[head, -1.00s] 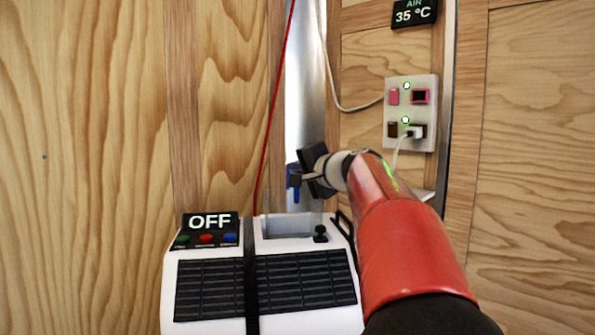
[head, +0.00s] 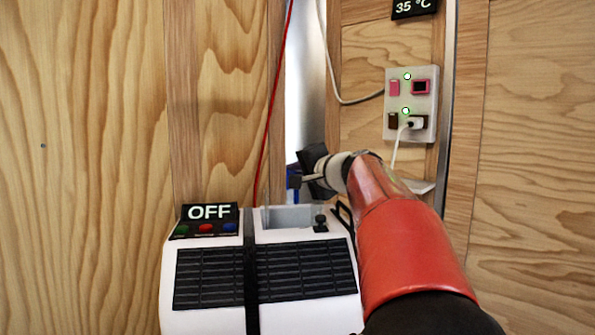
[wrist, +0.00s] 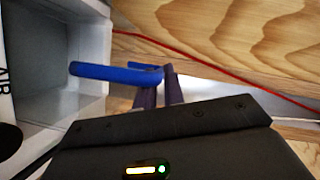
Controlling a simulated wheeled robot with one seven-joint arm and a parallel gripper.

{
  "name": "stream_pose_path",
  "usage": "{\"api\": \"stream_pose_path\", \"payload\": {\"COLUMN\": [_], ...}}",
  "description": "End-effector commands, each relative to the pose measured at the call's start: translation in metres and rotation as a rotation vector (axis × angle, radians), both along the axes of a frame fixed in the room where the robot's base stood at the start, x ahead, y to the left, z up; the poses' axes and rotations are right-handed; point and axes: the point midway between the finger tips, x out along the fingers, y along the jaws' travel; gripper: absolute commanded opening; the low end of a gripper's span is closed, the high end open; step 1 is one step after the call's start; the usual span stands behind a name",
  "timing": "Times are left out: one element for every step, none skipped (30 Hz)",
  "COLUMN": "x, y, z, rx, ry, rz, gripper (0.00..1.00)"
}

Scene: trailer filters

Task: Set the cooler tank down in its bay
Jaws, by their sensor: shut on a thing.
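The white cooler (head: 205,309) stands at lower centre in the head view, with black grilles and a bay (head: 290,217) in its top. My gripper (head: 297,181) is above the back of that bay. In the wrist view its two fingers (wrist: 160,88) are shut on the blue handle (wrist: 105,72) of the cooler tank. The tank's body is clear and hard to make out; faint see-through edges show around the bay opening. I cannot tell whether its bottom touches the bay floor. The bay's pale walls show at left in the wrist view (wrist: 45,55).
An OFF display (head: 210,212) with coloured buttons is at the cooler's left. A red cord (head: 272,110) hangs behind it. An outlet panel (head: 427,90) with a plug is on the wooden wall at right. A black strap (head: 251,275) crosses the cooler's front.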

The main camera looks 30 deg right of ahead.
Motion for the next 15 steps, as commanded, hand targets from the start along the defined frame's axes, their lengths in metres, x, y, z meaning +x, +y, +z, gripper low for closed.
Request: {"api": "stream_pose_path", "payload": {"x": [0.0, 0.0, 0.0, 0.0, 0.0, 0.0, 0.0, 0.0, 0.0, 0.0, 0.0, 0.0, 0.0, 0.0, 0.0], "y": [0.0, 0.0, 0.0, 0.0, 0.0, 0.0, 0.0, 0.0, 0.0, 0.0, 0.0, 0.0, 0.0, 0.0, 0.0], "z": [0.0, -0.001, -0.002, -0.003, -0.004, -0.005, -0.005, -0.006, -0.007, -0.008, -0.009, -0.01, -0.01, -0.011, -0.012], "rx": [-0.001, -0.001, -0.001, -0.001, 0.0, 0.0, 0.001, 0.001, 0.0, 0.0, -0.001, -0.001, -0.001, 0.0, 0.0], "ry": [-0.001, -0.001, -0.001, -0.001, -0.001, -0.001, -0.001, -0.001, -0.001, -0.001, -0.001, -0.001, -0.001, -0.001, -0.001], "rz": [0.0, 0.0, 0.0, 0.0, 0.0, 0.0, 0.0, 0.0, 0.0, 0.0, 0.0, 0.0, 0.0, 0.0, 0.0], "gripper": [0.0, 0.0, 0.0, 0.0, 0.0, 0.0, 0.0, 0.0, 0.0, 0.0, 0.0, 0.0, 0.0, 0.0, 0.0]}}
